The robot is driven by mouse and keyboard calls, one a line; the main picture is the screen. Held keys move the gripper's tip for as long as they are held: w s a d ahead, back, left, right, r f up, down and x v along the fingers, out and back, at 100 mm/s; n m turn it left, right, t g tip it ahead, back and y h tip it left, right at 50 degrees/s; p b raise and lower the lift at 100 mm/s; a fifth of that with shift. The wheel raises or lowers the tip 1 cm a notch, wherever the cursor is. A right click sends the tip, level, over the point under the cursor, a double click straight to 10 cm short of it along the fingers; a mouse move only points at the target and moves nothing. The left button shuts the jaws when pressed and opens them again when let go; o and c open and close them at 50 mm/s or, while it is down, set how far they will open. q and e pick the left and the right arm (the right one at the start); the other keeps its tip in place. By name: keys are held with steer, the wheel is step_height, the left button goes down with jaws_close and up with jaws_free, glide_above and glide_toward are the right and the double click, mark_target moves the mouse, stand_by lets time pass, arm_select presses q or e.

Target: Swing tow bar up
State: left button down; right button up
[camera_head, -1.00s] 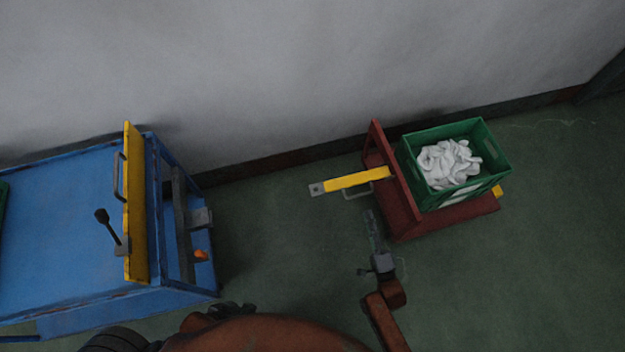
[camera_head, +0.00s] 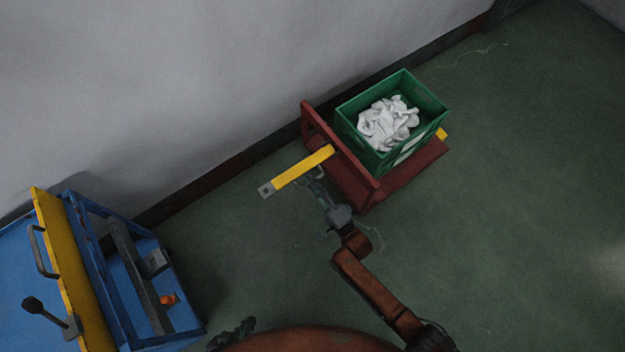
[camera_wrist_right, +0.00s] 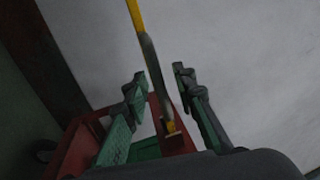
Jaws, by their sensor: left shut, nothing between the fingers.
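The yellow tow bar (camera_head: 300,171) sticks out to the lower left from the red cart (camera_head: 405,171), with a grey end plate. It also shows in the right wrist view (camera_wrist_right: 135,15). Its curved grey handle (camera_wrist_right: 150,62) runs between the spread fingers of my right gripper (camera_wrist_right: 160,82); contact cannot be told. In the head view my right gripper (camera_head: 316,178) is just beside the bar, close to the cart. My left gripper (camera_head: 232,332) is a dark shape at the bottom edge, shut and empty, away from the bar and partly hidden.
A green crate (camera_head: 433,99) of white socks stands on the cart. A grey wall (camera_head: 200,70) runs behind. A blue machine (camera_head: 185,320) with a yellow panel (camera_head: 65,265) and lever stands at lower left. Green floor lies clear to the right.

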jaws_close()
stand_by(0.6)
